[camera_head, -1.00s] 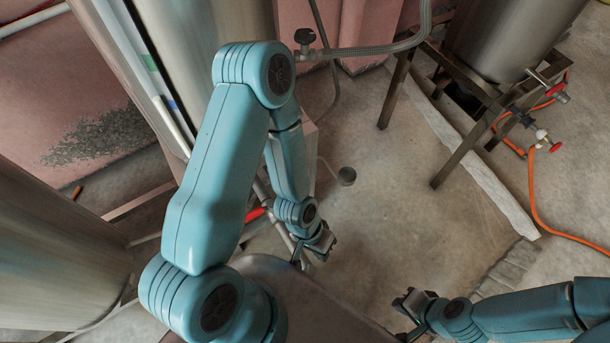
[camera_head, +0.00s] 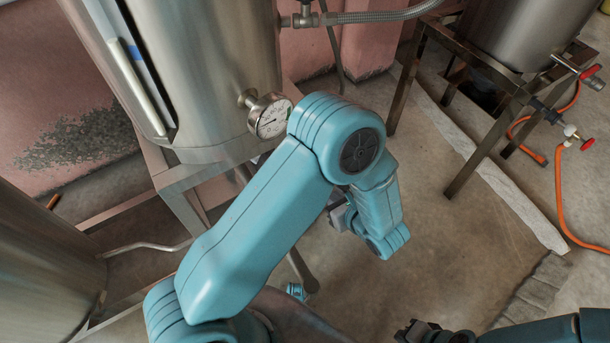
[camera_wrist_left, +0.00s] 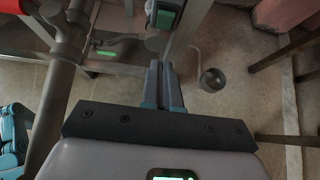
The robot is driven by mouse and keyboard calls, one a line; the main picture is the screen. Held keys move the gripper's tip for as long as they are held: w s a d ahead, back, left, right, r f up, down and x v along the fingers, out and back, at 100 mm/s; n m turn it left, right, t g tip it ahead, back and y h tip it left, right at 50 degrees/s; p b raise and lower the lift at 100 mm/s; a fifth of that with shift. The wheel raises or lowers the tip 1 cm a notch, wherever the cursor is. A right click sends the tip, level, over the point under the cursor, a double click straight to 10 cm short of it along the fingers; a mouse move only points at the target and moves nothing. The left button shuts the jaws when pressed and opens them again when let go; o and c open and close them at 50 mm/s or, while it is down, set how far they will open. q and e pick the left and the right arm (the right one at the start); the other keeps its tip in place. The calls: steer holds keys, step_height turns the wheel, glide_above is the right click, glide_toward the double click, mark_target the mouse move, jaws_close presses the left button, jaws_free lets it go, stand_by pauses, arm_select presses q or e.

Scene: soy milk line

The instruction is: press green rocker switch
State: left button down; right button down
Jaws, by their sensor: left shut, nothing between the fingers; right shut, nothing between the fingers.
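A small dark switch box with a green face (camera_wrist_left: 165,19), which looks like the green rocker switch, is at the top of the left wrist view on a grey upright part. My left gripper (camera_wrist_left: 163,66) is shut and empty, its fingertips a short way below the switch in that picture and apart from it as far as I can tell. In the head view my left arm covers the switch, and my left fingers cannot be made out. My right gripper (camera_head: 410,332) is at the bottom edge of the head view, partly cut off, shut and empty.
A steel tank (camera_head: 215,85) with a round gauge (camera_head: 269,117) stands on a metal frame beside my left arm. Another tank on a dark stand (camera_head: 480,75), with an orange hose (camera_head: 562,205), is at the right. The floor between is clear.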

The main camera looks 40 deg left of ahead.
arm_select(q)
steer(key=a+r+b+x, duration=0.1)
steer(key=r+b+x, duration=0.1)
steer(key=x, duration=1.1)
steer(key=shift+w+a, duration=0.2)
steer(key=shift+r, duration=0.2)
steer(key=shift+w+a+r+g+h+p, duration=0.1)
steer(key=shift+a+g+h+p, duration=0.15)
steer(key=shift+a+h, duration=0.1)
steer(key=shift+w+a+r+g+h+p, duration=0.1)
steer(key=shift+w+a+g+h+p, duration=0.05)
steer(key=shift+a+h+p, duration=0.15)
steer(key=shift+r, duration=0.1)
